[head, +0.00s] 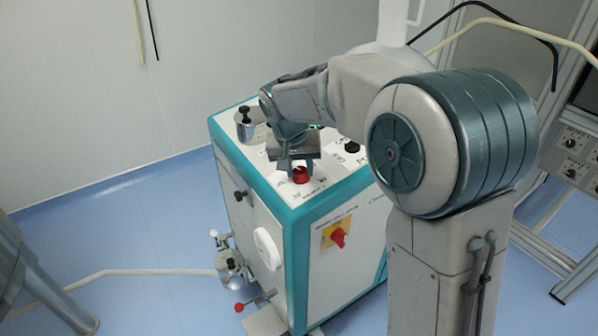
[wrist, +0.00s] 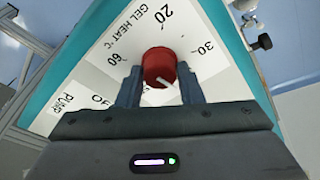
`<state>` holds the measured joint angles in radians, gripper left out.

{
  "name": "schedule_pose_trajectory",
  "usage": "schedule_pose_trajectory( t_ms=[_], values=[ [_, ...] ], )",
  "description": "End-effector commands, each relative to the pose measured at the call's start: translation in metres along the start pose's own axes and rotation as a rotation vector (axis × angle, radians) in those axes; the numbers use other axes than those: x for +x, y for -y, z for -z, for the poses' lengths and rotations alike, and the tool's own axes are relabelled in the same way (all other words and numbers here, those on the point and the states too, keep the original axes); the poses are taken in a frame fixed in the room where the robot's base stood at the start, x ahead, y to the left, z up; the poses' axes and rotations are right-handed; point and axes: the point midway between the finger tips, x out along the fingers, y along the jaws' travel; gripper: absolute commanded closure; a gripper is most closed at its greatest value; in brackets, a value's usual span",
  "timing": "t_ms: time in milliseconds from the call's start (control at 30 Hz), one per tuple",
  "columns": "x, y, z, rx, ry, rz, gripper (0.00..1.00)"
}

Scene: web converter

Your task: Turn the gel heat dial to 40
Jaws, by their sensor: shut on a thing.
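The gel heat dial is a red round knob (wrist: 158,63) on the white top panel of a teal-edged cabinet. In the wrist view the panel is marked "GEL HEAT °C", with 20 above the dial, 30 to its right and 60 to its left. A white mark on the dial is partly visible low on it, near my gripper. Other scale numbers are hidden. My gripper (wrist: 160,86) has one finger on each side of the dial and is shut on it. In the head view the dial (head: 300,176) shows below my gripper (head: 298,166).
A black knob (head: 352,146) and a metal pot (head: 246,126) stand on the cabinet top (head: 320,191). A red switch on a yellow plate (head: 338,236) and a white wheel (head: 267,248) are on its sides. A rack (head: 572,150) stands at right.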

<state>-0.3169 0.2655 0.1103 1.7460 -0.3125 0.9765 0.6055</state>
Motion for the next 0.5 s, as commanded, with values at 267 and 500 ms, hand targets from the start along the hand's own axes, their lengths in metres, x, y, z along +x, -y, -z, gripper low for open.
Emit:
schedule_pose_trajectory(
  t_ms=[267, 500],
  values=[
    [0.0002, 0.0011, -0.0003, 0.114, 0.000, -0.018, 0.89],
    [-0.0001, 0.0010, -0.0006, 0.148, 0.002, -0.024, 0.89]
  ],
)
